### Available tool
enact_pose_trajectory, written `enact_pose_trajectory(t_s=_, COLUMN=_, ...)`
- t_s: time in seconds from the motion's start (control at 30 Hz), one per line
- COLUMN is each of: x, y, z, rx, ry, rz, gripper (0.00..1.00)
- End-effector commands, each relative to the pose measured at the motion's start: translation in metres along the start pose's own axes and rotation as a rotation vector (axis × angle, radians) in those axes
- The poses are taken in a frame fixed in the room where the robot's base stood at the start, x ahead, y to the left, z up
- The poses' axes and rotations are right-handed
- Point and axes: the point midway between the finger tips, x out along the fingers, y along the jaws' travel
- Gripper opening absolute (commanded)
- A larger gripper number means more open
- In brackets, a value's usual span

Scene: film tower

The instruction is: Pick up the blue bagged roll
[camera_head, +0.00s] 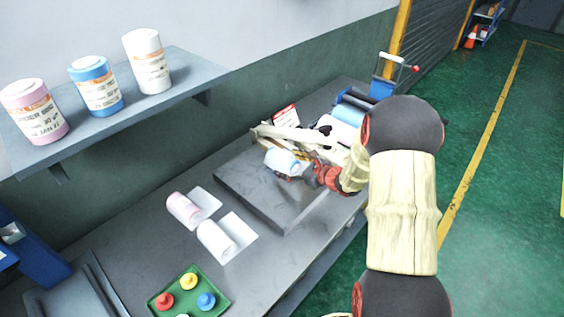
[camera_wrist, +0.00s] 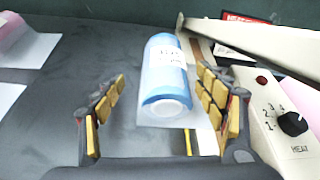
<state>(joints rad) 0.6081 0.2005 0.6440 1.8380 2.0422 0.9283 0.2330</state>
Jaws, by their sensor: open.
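The blue bagged roll (camera_wrist: 165,75) is a blue cylinder with a white label, in clear film. In the wrist view it lies lengthwise between my open fingers, with a gap on the left and the right finger closer. In the head view the roll (camera_head: 281,160) lies at the far edge of a raised dark plate (camera_head: 262,200), beside the heat sealer. My gripper (camera_wrist: 161,88) is open around the roll's near part; in the head view my gripper (camera_head: 300,172) partly hides this spot. Whether the fingers touch the roll I cannot tell.
The heat sealer (camera_wrist: 285,125) with its long arm (camera_wrist: 260,45) stands close on the right. A pink roll (camera_head: 184,208) and a white roll (camera_head: 215,240) lie on sheets at left. A green tray (camera_head: 190,297) holds coloured pegs. A shelf (camera_head: 120,112) carries three labelled rolls.

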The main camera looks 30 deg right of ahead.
Motion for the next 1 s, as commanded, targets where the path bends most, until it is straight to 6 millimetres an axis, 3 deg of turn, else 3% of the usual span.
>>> enact_pose_trajectory(t_s=0.4, x=0.048, y=-0.006, z=-0.004, rx=0.000, ry=-0.001, rz=0.000, gripper=0.72)
enact_pose_trajectory(t_s=0.6, x=0.048, y=-0.007, z=-0.003, rx=0.000, ry=-0.001, rz=-0.001, gripper=0.72)
enact_pose_trajectory(t_s=1.0, x=0.048, y=-0.007, z=-0.003, rx=0.000, ry=0.000, rz=-0.001, gripper=0.49)
